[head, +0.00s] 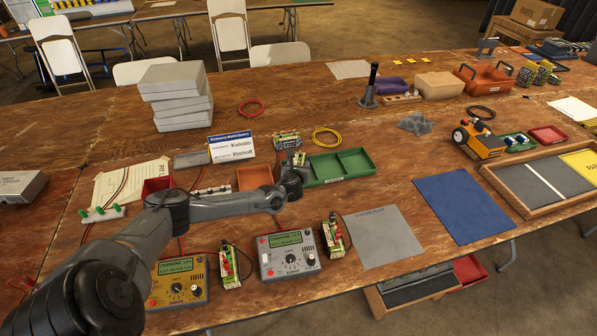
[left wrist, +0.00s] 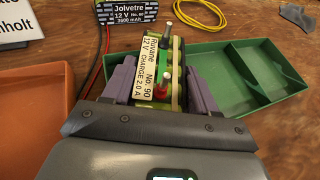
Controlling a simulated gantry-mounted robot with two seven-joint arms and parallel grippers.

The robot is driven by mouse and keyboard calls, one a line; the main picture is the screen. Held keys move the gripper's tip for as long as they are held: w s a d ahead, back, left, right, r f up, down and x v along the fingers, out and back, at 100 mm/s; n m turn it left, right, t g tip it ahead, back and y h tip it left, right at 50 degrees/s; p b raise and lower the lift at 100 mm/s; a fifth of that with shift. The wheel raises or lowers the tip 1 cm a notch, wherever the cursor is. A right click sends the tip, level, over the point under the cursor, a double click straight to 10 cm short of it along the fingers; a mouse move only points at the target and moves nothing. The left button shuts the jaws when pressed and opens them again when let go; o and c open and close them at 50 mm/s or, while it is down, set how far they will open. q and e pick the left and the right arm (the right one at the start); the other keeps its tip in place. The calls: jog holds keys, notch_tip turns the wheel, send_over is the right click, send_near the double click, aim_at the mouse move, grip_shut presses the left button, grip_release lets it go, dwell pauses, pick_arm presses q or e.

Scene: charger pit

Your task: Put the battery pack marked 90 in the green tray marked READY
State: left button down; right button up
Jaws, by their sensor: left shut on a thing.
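The battery pack marked No. 90 (left wrist: 161,85), with a pale label and red and dark terminals, stands between the purple fingers of my left gripper (left wrist: 160,92). The gripper is shut on it. In the head view my left gripper (head: 298,168) is at the left end of the green tray (head: 342,180), and the pack is mostly hidden. The tray has compartments and a small label on its front wall, too small to read. In the left wrist view the tray (left wrist: 283,104) lies behind and right of the pack. I cannot tell the pack's height over it. My right gripper is out of view.
Another pack, labelled Jolvetre (head: 286,138), stands behind the gripper. An orange tray (head: 254,177) lies just left of it. A yellow cable (head: 327,137) lies behind the green tray. A grey charger (head: 288,254) and a yellow charger (head: 178,281) stand in front. A grey mat (head: 384,236) is bare.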

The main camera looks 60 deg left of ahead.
pick_arm(q)
jog(key=shift+f, duration=0.95)
jog(key=shift+f+b, duration=0.15)
jog(key=shift+b, duration=0.15)
jog(key=shift+c, duration=1.6)
grip_release()
